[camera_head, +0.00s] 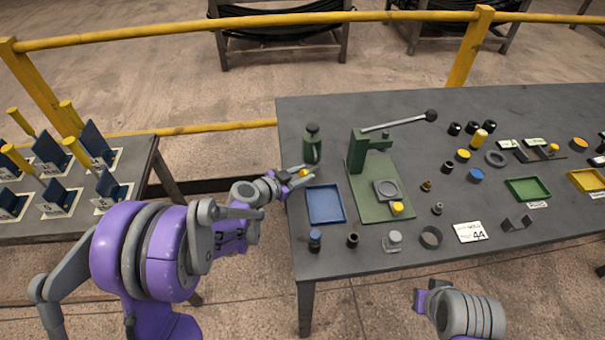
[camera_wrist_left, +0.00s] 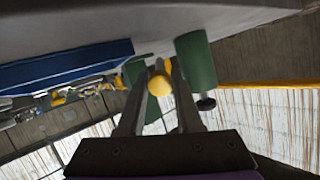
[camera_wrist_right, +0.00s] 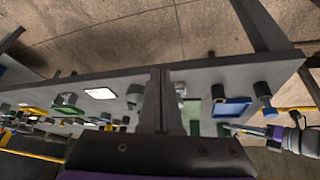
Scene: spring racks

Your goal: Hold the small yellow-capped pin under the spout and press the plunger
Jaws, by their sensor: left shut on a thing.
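My left gripper (camera_head: 299,179) is shut on the small yellow-capped pin (camera_head: 304,172), at the left end of the table just in front of the green bottle (camera_head: 311,147). The bottle stands upright with a dark plunger knob (camera_head: 312,128) on top. In the left wrist view the yellow cap (camera_wrist_left: 160,84) sits between the fingertips, beside the green bottle (camera_wrist_left: 196,62); the pin's lower part is hidden. I cannot make out the spout or whether the pin lies under it. My right gripper (camera_wrist_right: 162,71) looks shut and empty, off the table's front edge.
A blue tray (camera_head: 309,216) lies just right of the left gripper. A green lever press (camera_head: 365,160) stands behind it to the right, its long handle reaching right. Small caps, rings and trays fill the table's right side. A side table with blue racks (camera_head: 94,145) stands left.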

